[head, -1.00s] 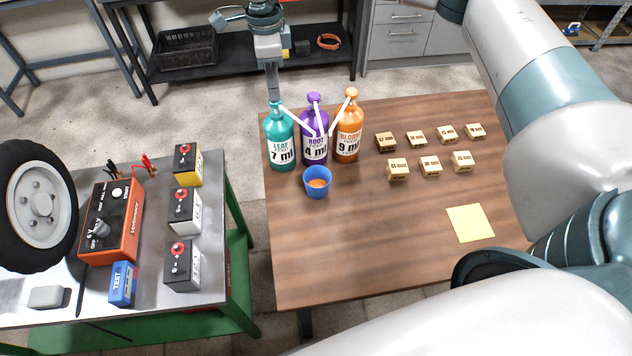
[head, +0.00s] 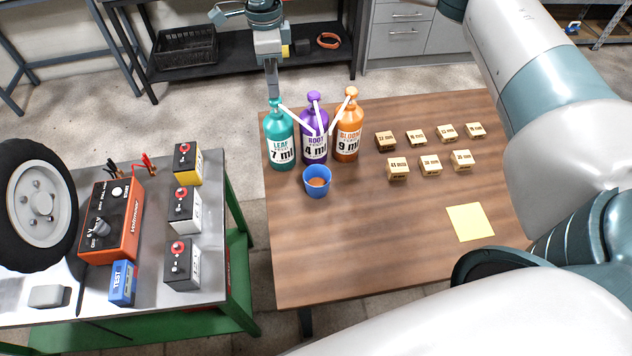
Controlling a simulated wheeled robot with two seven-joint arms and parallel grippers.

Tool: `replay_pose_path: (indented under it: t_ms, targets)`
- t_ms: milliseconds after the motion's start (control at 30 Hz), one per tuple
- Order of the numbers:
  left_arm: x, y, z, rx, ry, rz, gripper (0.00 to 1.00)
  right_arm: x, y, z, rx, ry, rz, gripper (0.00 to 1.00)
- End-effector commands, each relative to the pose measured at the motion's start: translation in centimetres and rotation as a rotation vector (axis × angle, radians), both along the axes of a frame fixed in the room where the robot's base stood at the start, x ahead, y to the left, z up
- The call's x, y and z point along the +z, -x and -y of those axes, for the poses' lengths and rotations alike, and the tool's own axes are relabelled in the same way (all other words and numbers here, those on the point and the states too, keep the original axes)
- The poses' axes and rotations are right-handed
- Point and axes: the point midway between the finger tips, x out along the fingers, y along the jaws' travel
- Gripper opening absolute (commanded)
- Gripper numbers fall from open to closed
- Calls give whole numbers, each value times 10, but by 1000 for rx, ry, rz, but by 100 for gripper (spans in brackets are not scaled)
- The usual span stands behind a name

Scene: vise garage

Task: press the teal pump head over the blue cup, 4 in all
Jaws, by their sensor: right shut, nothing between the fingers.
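The teal bottle (head: 279,140), labelled LEAF 7 ml, stands upright at the table's back left corner. My right gripper (head: 272,93) is shut and empty, pointing down with its fingertips at the top of the teal pump head (head: 276,104). I cannot tell whether they touch. The pump's white spout slants right and down towards the blue cup (head: 317,185). The cup stands in front of the bottles with brownish liquid (head: 318,182) inside. My left gripper is not in view.
A purple bottle (head: 314,146), ROOT 4 ml, and an orange bottle (head: 348,140), BLOOM 9 ml, stand close beside the teal one, spouts converging. Several wooden blocks (head: 430,165) and a yellow note (head: 470,222) lie to the right. The table's front is clear.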

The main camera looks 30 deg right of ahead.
Motion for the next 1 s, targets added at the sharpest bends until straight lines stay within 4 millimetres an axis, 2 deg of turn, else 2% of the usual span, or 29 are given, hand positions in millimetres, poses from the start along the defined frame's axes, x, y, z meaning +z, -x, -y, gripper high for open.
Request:
replay_pose_path:
  t_ms: [767, 1000]
  targets:
    - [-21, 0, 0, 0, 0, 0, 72, -25, 1, 0, 0, 0, -2, 0]
    - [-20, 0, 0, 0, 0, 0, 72, -25, 1, 0, 0, 1, -4, 0]
